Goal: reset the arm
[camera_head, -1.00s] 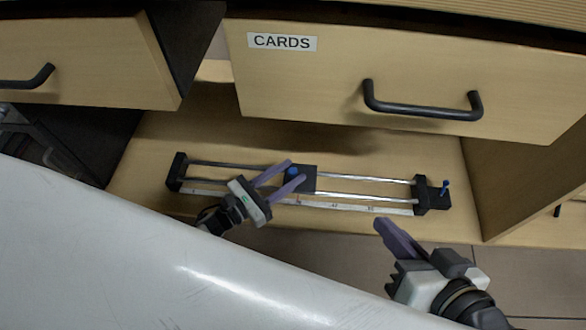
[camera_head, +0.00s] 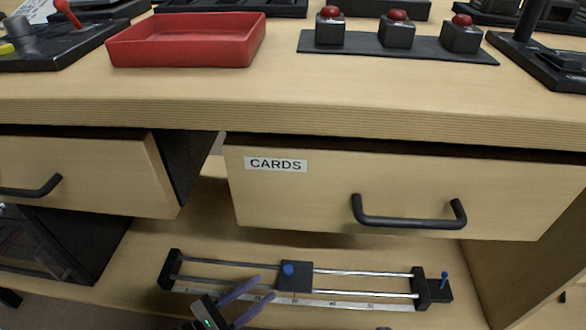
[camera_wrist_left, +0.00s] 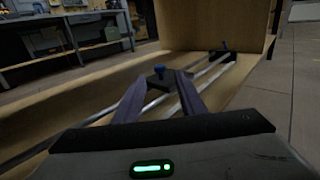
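My left gripper (camera_head: 261,287) is open and empty at the bottom of the head view. Its purple fingertips are just short of a dark sliding block (camera_head: 296,276) with a blue knob, apart from it. The block sits on a two-rail slide (camera_head: 365,273) with a scale along its front, on the lower shelf.
Above the shelf are a CARDS drawer (camera_head: 400,185) with a black handle (camera_head: 410,222) and a left drawer (camera_head: 85,170). On the desk stand a red tray (camera_head: 190,55) and a panel (camera_head: 440,53) with red buttons. A blue peg (camera_head: 444,274) stands at the slide's right end.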

